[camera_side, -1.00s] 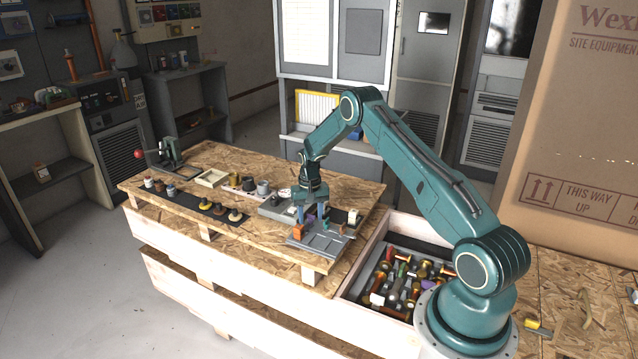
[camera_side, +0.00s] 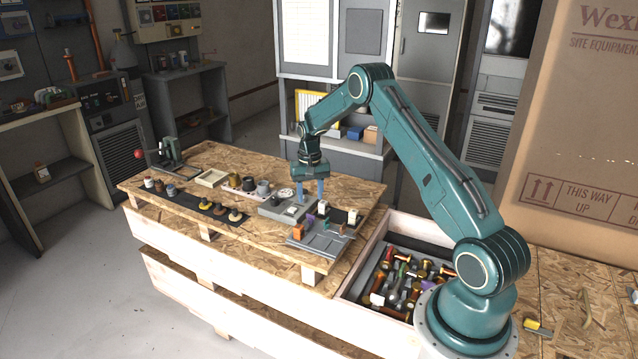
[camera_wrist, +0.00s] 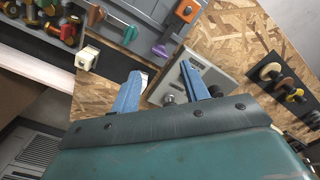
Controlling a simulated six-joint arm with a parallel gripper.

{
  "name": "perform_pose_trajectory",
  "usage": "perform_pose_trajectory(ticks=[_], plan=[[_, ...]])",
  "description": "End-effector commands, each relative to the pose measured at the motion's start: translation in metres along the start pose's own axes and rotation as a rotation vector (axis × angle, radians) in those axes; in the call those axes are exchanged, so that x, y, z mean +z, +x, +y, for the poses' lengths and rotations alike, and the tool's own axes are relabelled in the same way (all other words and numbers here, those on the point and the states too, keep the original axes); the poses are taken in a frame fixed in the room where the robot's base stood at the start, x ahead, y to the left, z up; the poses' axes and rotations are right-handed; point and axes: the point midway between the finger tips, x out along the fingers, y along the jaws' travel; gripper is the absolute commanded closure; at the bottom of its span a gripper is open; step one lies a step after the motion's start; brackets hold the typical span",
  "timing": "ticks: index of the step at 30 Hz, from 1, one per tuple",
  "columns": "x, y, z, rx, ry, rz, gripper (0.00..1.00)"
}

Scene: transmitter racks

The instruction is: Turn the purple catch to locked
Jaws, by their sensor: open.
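The purple catch (camera_wrist: 160,50) is at the end of a thin rod at the edge of a grey panel (camera_wrist: 160,14) in the wrist view. In the side view the purple catch (camera_side: 311,221) is small, and its lock position cannot be read. In the side view my gripper (camera_side: 312,200) is above the bench behind the panel, clear of the purple catch.
A grey box (camera_side: 284,208) stands left of the panel. A white block (camera_side: 352,217) is to its right. Several knobs sit on a dark strip (camera_side: 190,203) at the bench's front left. A bin of bolts (camera_side: 372,276) is at the right.

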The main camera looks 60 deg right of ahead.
Motion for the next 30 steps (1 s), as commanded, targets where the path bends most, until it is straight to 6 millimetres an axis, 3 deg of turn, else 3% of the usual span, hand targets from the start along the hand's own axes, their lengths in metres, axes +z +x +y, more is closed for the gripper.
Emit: perform_pose_trajectory(ticks=[3, 10, 30], plan=[[0.000, -0.021, 0.000, -0.001, 0.000, 0.002, 0.55], [0.000, -0.048, 0.000, -0.001, 0.000, 0.001, 0.55], [0.003, -0.063, -0.004, -0.002, -0.009, 0.006, 0.55]])
